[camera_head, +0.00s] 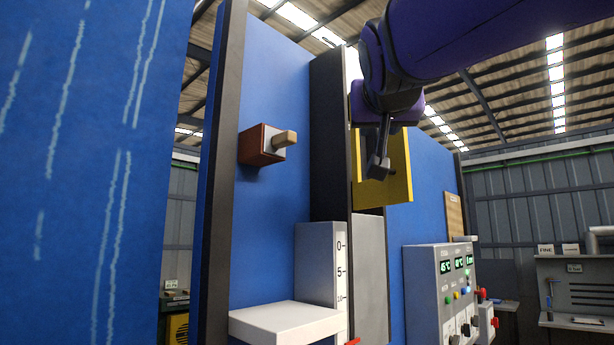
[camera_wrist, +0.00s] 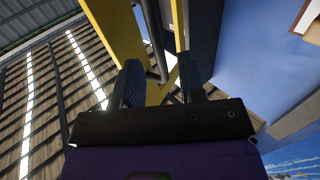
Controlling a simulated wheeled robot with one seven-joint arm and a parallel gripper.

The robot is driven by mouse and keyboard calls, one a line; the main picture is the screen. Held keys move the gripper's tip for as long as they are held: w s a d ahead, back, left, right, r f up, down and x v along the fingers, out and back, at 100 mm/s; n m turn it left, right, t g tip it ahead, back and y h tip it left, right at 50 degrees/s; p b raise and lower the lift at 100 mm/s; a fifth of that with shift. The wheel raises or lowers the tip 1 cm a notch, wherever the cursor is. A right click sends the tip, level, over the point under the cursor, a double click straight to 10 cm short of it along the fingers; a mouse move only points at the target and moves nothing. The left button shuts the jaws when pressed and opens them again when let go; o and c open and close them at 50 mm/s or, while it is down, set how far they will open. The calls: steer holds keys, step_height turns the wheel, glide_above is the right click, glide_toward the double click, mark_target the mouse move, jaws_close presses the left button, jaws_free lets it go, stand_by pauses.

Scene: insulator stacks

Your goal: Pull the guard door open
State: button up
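The guard door (camera_head: 399,165) is a yellow frame on the dark column of the blue machine, right of centre in the head view. My gripper (camera_head: 378,172) hangs in front of the door, pointing down past my purple wrist. In the wrist view my gripper (camera_wrist: 164,80) has its two dark fingers apart. A grey bar (camera_wrist: 154,42), apparently the door's handle, reaches down into the gap between them, nearer the left finger. I cannot tell whether it touches a finger.
A brown block with a wooden peg (camera_head: 284,140) sticks out of the blue panel on the left. Below are a white shelf (camera_head: 285,320) and a numbered scale (camera_head: 341,270). A control box (camera_head: 428,285) with buttons stands right of the door.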

steer(key=s+a, duration=0.1)
steer(key=s, duration=0.5)
steer(key=shift+s+a, duration=0.2)
steer(key=shift+s, duration=0.05)
steer(key=s+d+f+g+y, duration=0.1)
steer(key=s+d+f+g, duration=0.2)
steer(key=f, duration=1)
steer(key=s+d+f+n+g+y, duration=0.1)
steer(key=s+d+f+g, duration=0.2)
steer(key=f, duration=1.1)
steer(key=s+d+f+n+g+y, duration=0.1)
steer(key=s+d+f+g, duration=0.2)
steer(key=d+f+g, duration=0.3)
steer(key=d+f, duration=0.4)
steer(key=f, duration=0.4)
steer(key=shift+s+f, duration=0.2)
steer(key=shift+s, duration=0.1)
